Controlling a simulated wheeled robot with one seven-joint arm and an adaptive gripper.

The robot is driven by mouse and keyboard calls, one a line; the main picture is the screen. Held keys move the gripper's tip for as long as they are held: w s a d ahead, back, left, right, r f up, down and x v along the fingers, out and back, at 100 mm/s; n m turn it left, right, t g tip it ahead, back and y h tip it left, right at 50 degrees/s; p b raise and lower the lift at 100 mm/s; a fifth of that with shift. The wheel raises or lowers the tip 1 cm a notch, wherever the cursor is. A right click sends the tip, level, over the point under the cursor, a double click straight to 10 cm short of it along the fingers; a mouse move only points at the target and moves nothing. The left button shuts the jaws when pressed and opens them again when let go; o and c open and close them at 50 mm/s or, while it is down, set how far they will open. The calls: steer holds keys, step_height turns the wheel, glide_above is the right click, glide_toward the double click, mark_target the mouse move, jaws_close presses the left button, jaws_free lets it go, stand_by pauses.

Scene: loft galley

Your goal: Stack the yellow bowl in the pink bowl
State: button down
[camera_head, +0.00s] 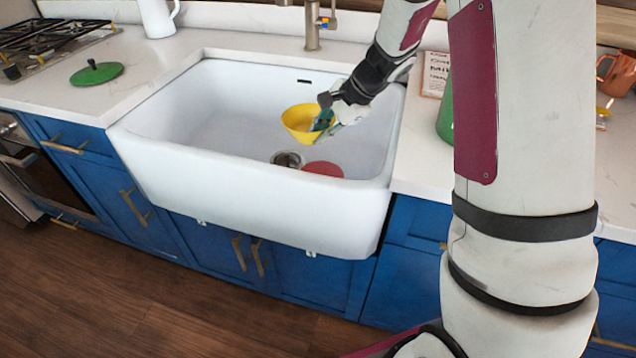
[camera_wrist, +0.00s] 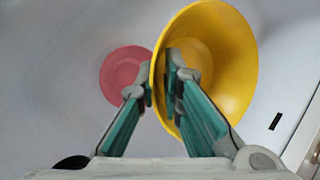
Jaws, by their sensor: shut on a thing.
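The yellow bowl (camera_head: 301,122) is held by my gripper (camera_head: 324,118) above the sink floor in the head view. In the wrist view my gripper (camera_wrist: 160,84) is shut on the near rim of the yellow bowl (camera_wrist: 232,50), one finger inside and one outside. The bowl looks tilted in the wrist view. The pink bowl (camera_head: 323,169) sits low in the sink near its front wall, partly hidden by that wall. In the wrist view the pink bowl (camera_wrist: 120,72) lies below and to the left of the yellow bowl, apart from it.
The white sink (camera_head: 150,140) has high walls around both bowls, with a drain (camera_head: 287,159) beside the pink bowl. A faucet (camera_head: 312,28) stands behind it. A green lid (camera_head: 97,73) lies on the left counter. A green object (camera_head: 445,118) stands on the right counter.

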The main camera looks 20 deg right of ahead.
step_height(320, 180, down, 12)
steer(key=b, duration=0.2)
steer(key=shift+r+b, duration=0.25)
steer(key=shift+b, duration=0.15)
steer(key=shift+f+b, duration=0.55)
steer(key=shift+b, duration=0.1)
steer(key=c, duration=2.2)
jaws_free()
steer(key=shift+f, duration=0.1)
steer(key=o, duration=0.5)
